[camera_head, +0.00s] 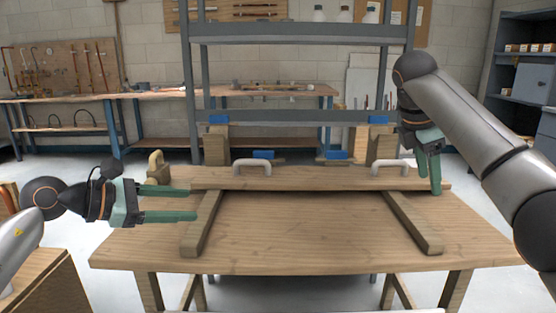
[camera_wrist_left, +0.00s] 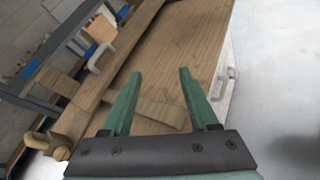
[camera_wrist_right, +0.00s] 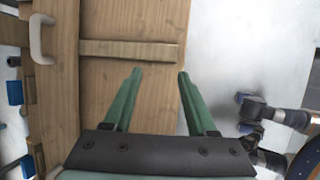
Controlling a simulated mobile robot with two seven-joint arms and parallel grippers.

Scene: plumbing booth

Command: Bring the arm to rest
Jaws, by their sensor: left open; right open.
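My left gripper (camera_head: 196,204) is open and empty over the left part of the wooden table (camera_head: 300,240), its fingers pointing right. Its green fingers also show in the left wrist view (camera_wrist_left: 158,88), with nothing between them. My right gripper (camera_head: 435,190) is open and empty, pointing down near the table's right side. Its fingers show apart above the tabletop in the right wrist view (camera_wrist_right: 158,82). A long wooden board (camera_head: 320,179) with two pale handles, left (camera_head: 253,167) and right (camera_head: 390,168), lies along the table's back. Whether either gripper touches anything below it I cannot tell.
Two wooden bars, left (camera_head: 201,225) and right (camera_head: 414,222), lie on the table toward its front. Blue clamps (camera_head: 264,154) sit behind the board. A grey metal frame (camera_head: 290,34) stands behind the table. The tabletop between the bars is clear.

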